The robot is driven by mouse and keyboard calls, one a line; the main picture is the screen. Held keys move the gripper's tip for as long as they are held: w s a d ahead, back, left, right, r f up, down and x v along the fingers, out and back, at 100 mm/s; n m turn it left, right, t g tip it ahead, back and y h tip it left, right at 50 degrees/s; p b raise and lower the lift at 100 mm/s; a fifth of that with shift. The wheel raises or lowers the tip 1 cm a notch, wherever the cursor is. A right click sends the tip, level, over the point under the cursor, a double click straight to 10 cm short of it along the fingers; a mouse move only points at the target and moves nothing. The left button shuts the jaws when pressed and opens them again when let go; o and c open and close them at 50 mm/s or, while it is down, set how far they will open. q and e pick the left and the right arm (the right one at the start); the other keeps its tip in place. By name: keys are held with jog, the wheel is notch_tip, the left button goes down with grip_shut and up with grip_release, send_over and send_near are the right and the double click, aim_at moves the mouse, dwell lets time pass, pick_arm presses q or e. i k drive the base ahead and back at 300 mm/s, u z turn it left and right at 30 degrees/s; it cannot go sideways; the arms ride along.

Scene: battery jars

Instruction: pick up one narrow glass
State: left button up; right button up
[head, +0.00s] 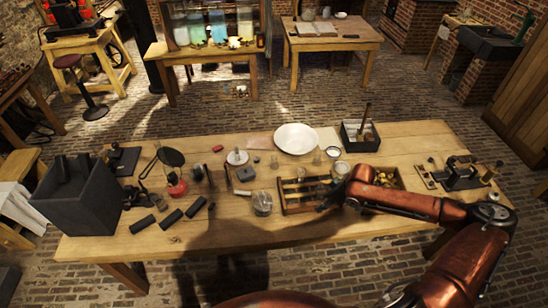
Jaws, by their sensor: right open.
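Several small clear glass vessels stand on the wooden table, and they are too small to tell exactly which are narrow. A slim glass (317,157) stands upright just in front of the white plate. A wider glass jar (262,203) stands near the front edge, left of the wooden rack. Another glass (341,170) shows behind my right wrist, partly hidden. My right gripper (330,198) is open over the right part of the wooden rack (290,210), in front of the slim glass. Its fingertips are small and dark here. My left gripper is out of view.
A white plate (296,138) and a dark box (360,140) stand at the back. A grey bin (80,197), black cylinders (171,220) and a red-based lamp flask (176,186) are at left. A metal device (462,176) stands at right.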

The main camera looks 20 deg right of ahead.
aim_at(274, 163)
jog(key=u, duration=0.05)
jog(key=i, duration=1.45)
